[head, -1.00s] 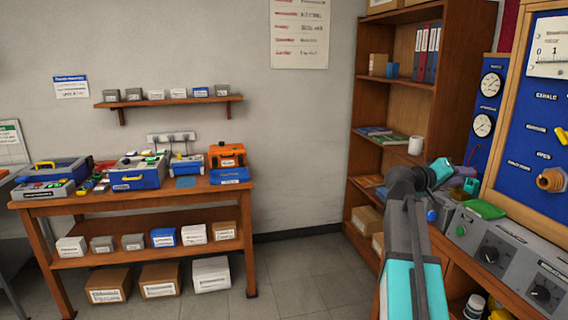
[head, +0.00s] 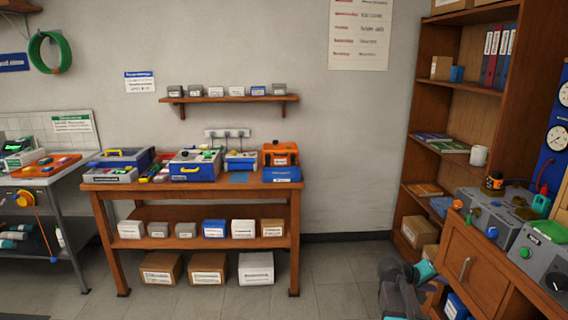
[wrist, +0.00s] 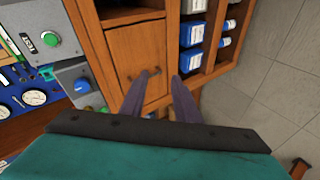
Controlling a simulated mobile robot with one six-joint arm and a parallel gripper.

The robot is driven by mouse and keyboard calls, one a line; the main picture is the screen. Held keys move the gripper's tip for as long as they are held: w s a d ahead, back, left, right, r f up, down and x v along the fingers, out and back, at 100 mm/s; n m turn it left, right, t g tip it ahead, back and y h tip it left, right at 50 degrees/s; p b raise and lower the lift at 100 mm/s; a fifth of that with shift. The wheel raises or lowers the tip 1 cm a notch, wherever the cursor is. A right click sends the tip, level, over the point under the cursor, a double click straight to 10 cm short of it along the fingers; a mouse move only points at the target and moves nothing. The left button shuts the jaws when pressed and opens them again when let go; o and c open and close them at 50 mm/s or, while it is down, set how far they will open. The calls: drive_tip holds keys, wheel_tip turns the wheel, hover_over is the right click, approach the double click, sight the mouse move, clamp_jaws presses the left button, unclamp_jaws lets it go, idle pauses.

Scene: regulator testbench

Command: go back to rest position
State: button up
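My gripper (wrist: 158,92) shows in the wrist view with its two dark fingers apart and nothing between them. Beyond the fingers is a wooden cabinet door (wrist: 138,50) with a dark handle (wrist: 150,74); I cannot tell the gap to it. In the head view my arm shows at the bottom right, low in front of the wooden cabinet (head: 474,262). The fingers cannot be made out there.
A wooden workbench (head: 200,188) with boxes and tools stands at the back left. A tall bookshelf (head: 404,130) stands at the right. Grey units (head: 530,248) sit on the cabinet top. The floor (head: 335,270) between workbench and cabinet is clear.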

drive_tip(key=s+a+f+n+g+y, duration=0.1)
drive_tip(key=s+a+f+y, duration=0.1)
drive_tip(key=s+a+f, duration=0.6)
drive_tip(key=s+a+f+g+y, duration=0.1)
drive_tip(key=a+f, duration=0.3)
drive_tip(key=f, duration=0.7)
drive_tip(key=s+a+f+n+g+y, duration=0.1)
drive_tip(key=s+a+f+y, duration=0.1)
drive_tip(key=s+a+f, duration=0.6)
drive_tip(key=s+a+f+g+y, duration=0.1)
drive_tip(key=s+a+f+y, duration=0.1)
drive_tip(key=s+a+f, duration=0.2)
drive_tip(key=s+a+f+g+y, duration=0.2)
drive_tip(key=s+a+f, duration=0.3)
drive_tip(key=s, duration=0.5)
drive_tip(key=s+a+f+m+g+y, duration=0.1)
drive_tip(key=s+a+f+g+y, duration=0.1)
drive_tip(key=s+a+f, duration=0.2)
drive_tip(key=shift+s+a+f, duration=0.4)
drive_tip(key=shift+s+a, duration=1.35)
drive_tip(key=shift+s, duration=0.25)
